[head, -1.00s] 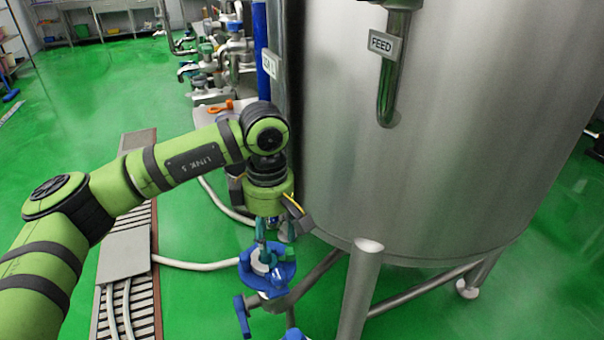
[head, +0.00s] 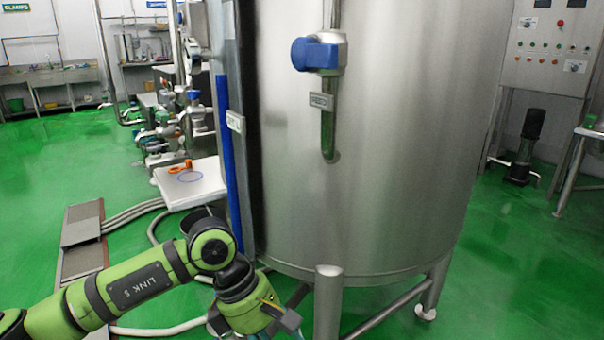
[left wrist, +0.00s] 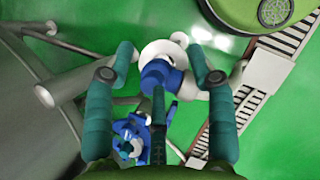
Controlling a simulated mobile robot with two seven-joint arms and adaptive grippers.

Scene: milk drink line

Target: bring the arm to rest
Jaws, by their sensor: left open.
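My left arm reaches in from the lower left of the head view, beside the tank's lower left side. The left gripper is largely cut off by the bottom edge there. A second blue fitting (left wrist: 130,135) lies lower in that view. My right gripper is in neither view.
The large steel tank (head: 370,130) stands close, with a blue-headed valve (head: 318,53) on its front and a leg (head: 327,300) near the arm. A white board (head: 190,185) with an orange item lies left of it. Open green floor and a drain grate (head: 82,240) are at left.

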